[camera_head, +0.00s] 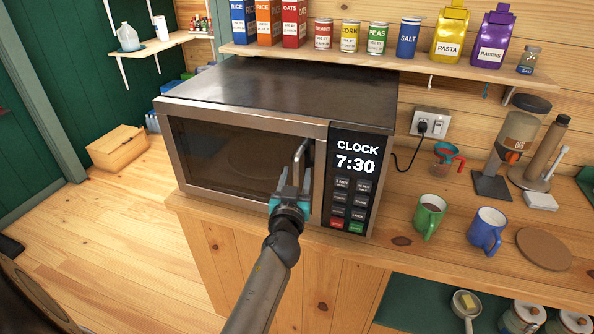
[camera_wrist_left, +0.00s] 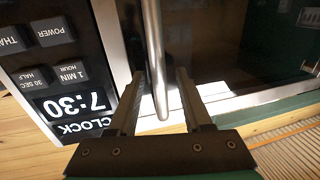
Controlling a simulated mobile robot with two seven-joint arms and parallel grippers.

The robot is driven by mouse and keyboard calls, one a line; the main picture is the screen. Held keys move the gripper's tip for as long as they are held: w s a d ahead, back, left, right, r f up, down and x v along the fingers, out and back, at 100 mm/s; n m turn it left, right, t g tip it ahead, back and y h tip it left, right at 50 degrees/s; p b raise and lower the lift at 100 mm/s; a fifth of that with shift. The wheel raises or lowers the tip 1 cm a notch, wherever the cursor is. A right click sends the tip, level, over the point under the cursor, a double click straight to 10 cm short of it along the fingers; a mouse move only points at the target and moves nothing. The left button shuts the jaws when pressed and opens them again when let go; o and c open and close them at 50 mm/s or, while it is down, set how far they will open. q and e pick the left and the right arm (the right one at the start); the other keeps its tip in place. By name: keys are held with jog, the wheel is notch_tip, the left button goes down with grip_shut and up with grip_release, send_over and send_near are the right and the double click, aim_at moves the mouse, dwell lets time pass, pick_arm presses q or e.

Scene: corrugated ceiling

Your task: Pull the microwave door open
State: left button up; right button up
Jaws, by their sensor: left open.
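The microwave (camera_head: 270,85) stands on the wooden counter with a dark glass door (camera_head: 225,150) and a control panel (camera_head: 352,185) at its right reading 7:30. The door looks shut. The vertical metal door handle (camera_head: 300,152) is partly hidden by my left gripper (camera_head: 294,182) in the head view. In the left wrist view the handle (camera_wrist_left: 154,60) runs down between the two open fingers of my left gripper (camera_wrist_left: 160,90). I cannot tell whether either finger touches it. My right gripper is not in view.
A green mug (camera_head: 429,217) and a blue mug (camera_head: 487,231) stand on the counter right of the microwave, near a round cork mat (camera_head: 543,248). A shelf (camera_head: 470,72) with cans and boxes hangs above. Open floor (camera_head: 110,230) lies left of the counter.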

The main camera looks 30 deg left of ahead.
pick_arm(q)
jog(key=shift+s, duration=0.1)
jog(key=shift+c, duration=0.3)
grip_shut()
jog(key=shift+r, duration=0.1)
dwell(0.9)
